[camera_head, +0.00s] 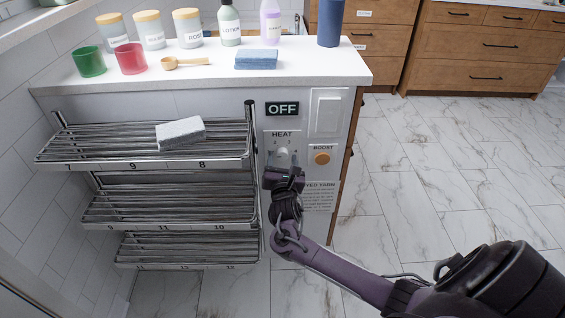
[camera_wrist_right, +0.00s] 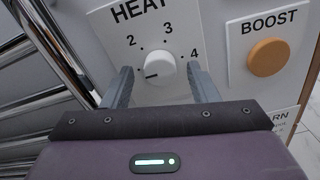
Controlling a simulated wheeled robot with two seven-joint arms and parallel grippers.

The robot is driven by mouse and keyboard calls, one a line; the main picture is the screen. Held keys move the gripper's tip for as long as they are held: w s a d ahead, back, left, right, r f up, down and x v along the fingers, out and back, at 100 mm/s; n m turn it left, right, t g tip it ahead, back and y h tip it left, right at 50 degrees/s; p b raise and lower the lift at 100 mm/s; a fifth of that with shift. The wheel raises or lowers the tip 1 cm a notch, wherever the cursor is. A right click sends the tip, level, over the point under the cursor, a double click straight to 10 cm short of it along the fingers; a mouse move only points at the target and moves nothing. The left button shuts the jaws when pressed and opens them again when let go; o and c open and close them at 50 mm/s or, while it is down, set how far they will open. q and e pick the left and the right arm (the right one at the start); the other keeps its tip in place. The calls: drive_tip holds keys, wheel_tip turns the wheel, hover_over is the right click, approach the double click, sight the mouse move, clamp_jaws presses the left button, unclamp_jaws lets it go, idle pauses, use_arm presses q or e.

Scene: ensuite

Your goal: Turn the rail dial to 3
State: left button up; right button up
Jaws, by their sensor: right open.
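The white rail dial (camera_wrist_right: 160,68) sits on the HEAT plate (camera_wrist_right: 104,22), with 2, 3 and 4 printed around it. Its dark pointer line points left and slightly down, below the 2, and not at the 3. In the head view the dial (camera_head: 283,153) is partly hidden by my right gripper (camera_head: 284,172). In the wrist view my right gripper (camera_wrist_right: 161,85) is open, with one finger on each side of the dial. Whether the fingers touch it I cannot tell. My left gripper is not in view.
A black OFF display (camera_head: 282,108) is above the dial. An orange BOOST button (camera_head: 322,158) is to its right. Metal rail shelves (camera_head: 170,200) stand close on the left, with a white folded cloth (camera_head: 181,132) on top. The counter (camera_head: 200,68) overhangs above. The floor at right is clear.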

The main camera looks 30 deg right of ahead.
drive_tip(key=shift+c, duration=0.4)
drive_tip(key=c, duration=0.9)
